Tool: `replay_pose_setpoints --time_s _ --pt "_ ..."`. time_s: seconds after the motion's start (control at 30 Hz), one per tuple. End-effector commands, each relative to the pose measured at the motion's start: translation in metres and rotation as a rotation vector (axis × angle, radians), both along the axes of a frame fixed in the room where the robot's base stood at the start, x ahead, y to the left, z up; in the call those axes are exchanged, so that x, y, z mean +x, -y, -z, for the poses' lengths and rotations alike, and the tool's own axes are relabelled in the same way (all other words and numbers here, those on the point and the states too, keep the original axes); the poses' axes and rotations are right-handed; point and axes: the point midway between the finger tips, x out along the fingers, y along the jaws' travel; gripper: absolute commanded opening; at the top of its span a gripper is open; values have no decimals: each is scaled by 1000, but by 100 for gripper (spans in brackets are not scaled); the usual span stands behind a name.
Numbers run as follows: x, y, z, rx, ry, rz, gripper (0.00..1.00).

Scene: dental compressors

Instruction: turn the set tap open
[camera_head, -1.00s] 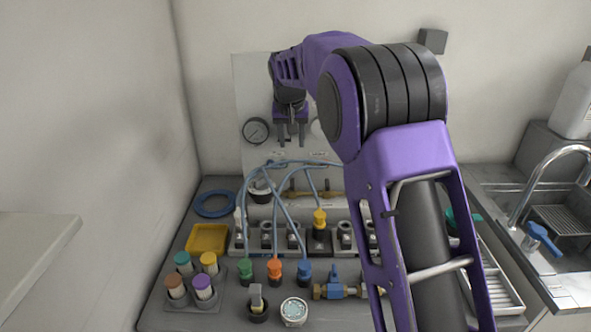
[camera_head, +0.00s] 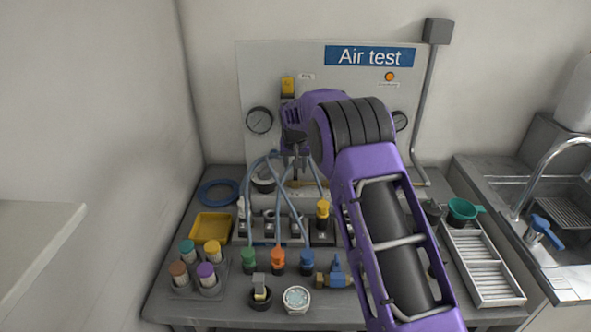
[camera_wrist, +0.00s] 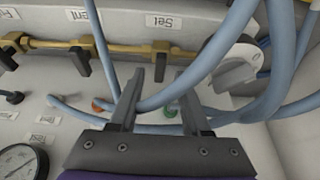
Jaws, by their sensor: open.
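The set tap (camera_wrist: 160,63) is a small dark lever on a brass pipe (camera_wrist: 115,47), just below a label (camera_wrist: 165,21) reading "Set" in the wrist view. My gripper (camera_wrist: 162,76) is open. Its two dark fingers point at the pipe, and the tap's lever appears between their tips; I cannot tell whether either finger touches it. In the head view my gripper (camera_head: 296,163) is low in front of the panel, among blue hoses. My arm and the hoses hide most of the brass pipe there.
Blue hoses (camera_wrist: 235,60) cross close to the fingers in the wrist view. Another dark tap lever (camera_wrist: 80,61) sits left on the pipe. A gauge (camera_head: 259,121) is on the panel (camera_head: 270,70). Coloured connectors, a yellow tray (camera_head: 211,228) and a sink stand around the bench.

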Motion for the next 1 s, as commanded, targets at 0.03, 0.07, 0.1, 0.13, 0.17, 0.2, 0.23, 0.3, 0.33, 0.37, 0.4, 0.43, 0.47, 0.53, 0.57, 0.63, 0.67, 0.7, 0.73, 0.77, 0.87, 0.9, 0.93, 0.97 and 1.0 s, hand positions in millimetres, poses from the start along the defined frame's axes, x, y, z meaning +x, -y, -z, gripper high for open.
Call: replay_pose_setpoints --time_s 0.03,0.07,0.1,0.13,0.17,0.2,0.23,0.3,0.33,0.37,0.4,0.43,0.47,0.53,0.57,0.63,0.67,0.7,0.73,0.77,0.87,0.9,0.93,0.97,1.0 --pt "2 0 5 0 0 0 48" --pt "3 0 7 0 0 0 48" --pt "4 0 10 0 0 0 48" --pt "5 0 11 0 0 0 48" --pt "5 0 12 0 0 0 48" --pt "6 0 13 0 0 0 48" --pt "6 0 14 0 0 0 48" --pt "6 0 14 0 1 0 48" --pt "6 0 14 0 1 0 48" --pt "6 0 14 0 1 0 48" --pt "6 0 14 0 1 0 48" --pt "6 0 14 0 1 0 48" --pt "6 0 14 0 1 0 48" --pt "6 0 14 0 1 0 35" --pt "6 0 14 0 1 0 30" --pt "6 0 14 0 0 0 17" --pt "6 0 14 0 1 0 12" --pt "6 0 14 0 0 0 4" --pt "6 0 14 0 0 0 0" --pt "6 0 14 0 0 0 0" --pt "6 0 14 0 0 0 0" --pt "6 0 14 0 0 0 0" --pt "6 0 14 0 0 0 0" --pt "6 0 14 0 0 0 0" --pt "6 0 14 0 0 0 0"
